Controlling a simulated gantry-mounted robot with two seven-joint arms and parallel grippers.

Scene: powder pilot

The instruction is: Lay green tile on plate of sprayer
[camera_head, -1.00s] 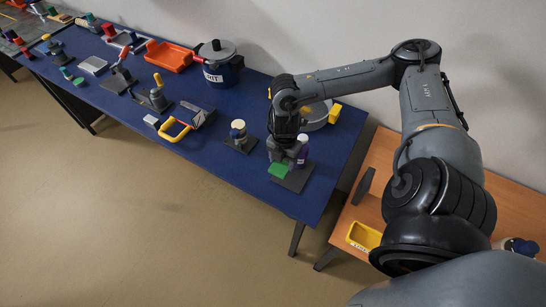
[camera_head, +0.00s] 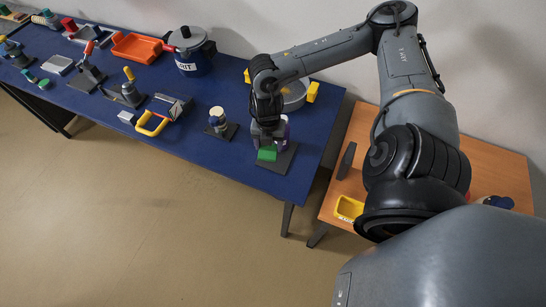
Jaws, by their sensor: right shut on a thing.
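The green tile (camera_head: 267,153) is held in my right gripper (camera_head: 267,143), which is shut on it and points down. The tile is over the left part of the dark grey plate (camera_head: 281,163) of the sprayer. I cannot tell whether the tile touches the plate. The sprayer (camera_head: 284,136), purple with some white, stands at the back of this plate, just right of the gripper and partly hidden by it. My left gripper is not in view.
A bottle with a cream and blue top (camera_head: 217,120) stands on its own dark plate to the left. A round grey pan (camera_head: 293,97) and a yellow block (camera_head: 312,92) are behind my right arm. The blue table (camera_head: 190,138) ends close in front of the plate.

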